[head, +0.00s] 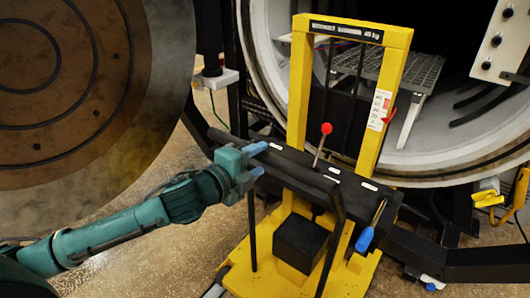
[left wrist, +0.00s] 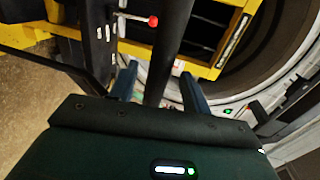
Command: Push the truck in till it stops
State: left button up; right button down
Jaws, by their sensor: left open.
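The truck is a yellow frame (head: 300,85) with an upright mast, a black crosswise deck, a black block (head: 300,243) low down and a yellow base. It stands in front of the round furnace opening (head: 420,165). A red-knobbed lever (head: 326,129) rises from its deck, and a blue-handled lever (head: 365,240) hangs at its right. My left gripper (head: 260,160) is open at the truck's left front side. In the left wrist view, a black bar (left wrist: 172,40) passes between its open fingers (left wrist: 160,71); I cannot tell whether they touch it. My right gripper is out of view.
The large round furnace door (head: 60,80) stands open at the left. A grey grated rack (head: 410,70) shows inside the chamber. A control panel (head: 503,40) is at the upper right, and a yellow handle (head: 487,198) is at the right. Speckled floor lies open at the lower left.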

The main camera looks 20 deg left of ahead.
aim_at(260, 159)
pick_arm(q)
jog(key=shift+x, duration=1.75)
grip_shut()
